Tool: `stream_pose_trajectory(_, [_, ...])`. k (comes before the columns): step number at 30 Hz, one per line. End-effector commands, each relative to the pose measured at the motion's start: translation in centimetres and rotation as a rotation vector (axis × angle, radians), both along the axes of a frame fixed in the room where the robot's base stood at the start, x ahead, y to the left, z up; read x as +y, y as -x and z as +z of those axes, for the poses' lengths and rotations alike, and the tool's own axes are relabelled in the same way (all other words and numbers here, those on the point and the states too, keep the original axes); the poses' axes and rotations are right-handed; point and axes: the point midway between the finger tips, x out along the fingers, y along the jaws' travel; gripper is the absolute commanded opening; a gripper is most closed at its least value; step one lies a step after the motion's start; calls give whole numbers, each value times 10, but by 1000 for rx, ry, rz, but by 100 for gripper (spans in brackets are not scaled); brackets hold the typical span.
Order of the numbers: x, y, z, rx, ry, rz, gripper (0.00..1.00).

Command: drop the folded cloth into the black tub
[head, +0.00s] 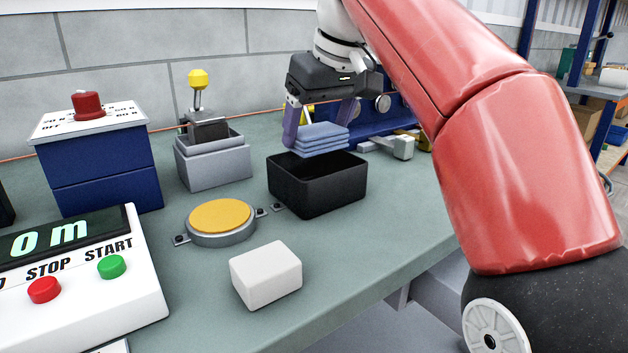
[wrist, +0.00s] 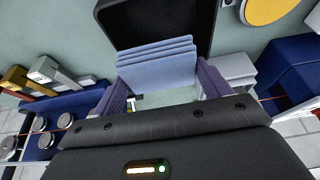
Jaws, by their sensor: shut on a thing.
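The folded cloth (head: 318,139) is a light blue stack of layers. My gripper (head: 320,126) is shut on it, with a purple finger at each side. The black tub (head: 318,190) is an open box on the green bench, and the cloth is held above its rim at the back part of the opening. In the wrist view the cloth (wrist: 157,65) sits between the fingers of my gripper (wrist: 160,80), and the tub (wrist: 204,12) shows beyond it. The cloth covers part of the tub's inside.
A round yellow-topped button (head: 220,216) and a white block (head: 266,275) are in front of the tub. A grey box with a yellow-knobbed lever (head: 213,160) is to its left. A white control panel (head: 85,285) and a blue box with a red knob (head: 105,165) stand further left.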

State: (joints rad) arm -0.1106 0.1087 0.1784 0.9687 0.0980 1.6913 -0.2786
Motion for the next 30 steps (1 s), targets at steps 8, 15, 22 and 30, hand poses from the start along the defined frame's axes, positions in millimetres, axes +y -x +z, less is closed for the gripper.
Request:
stream_pose_trajectory(8, [0,0,-18,-1,-1,0,55])
stream_pose_trajectory(15, [0,0,-18,-1,-1,0,55])
stream_pose_trajectory(22, [0,0,-18,-1,-1,0,100])
stream_pose_trajectory(30, [-1,1,-12,-2,-2,0,100])
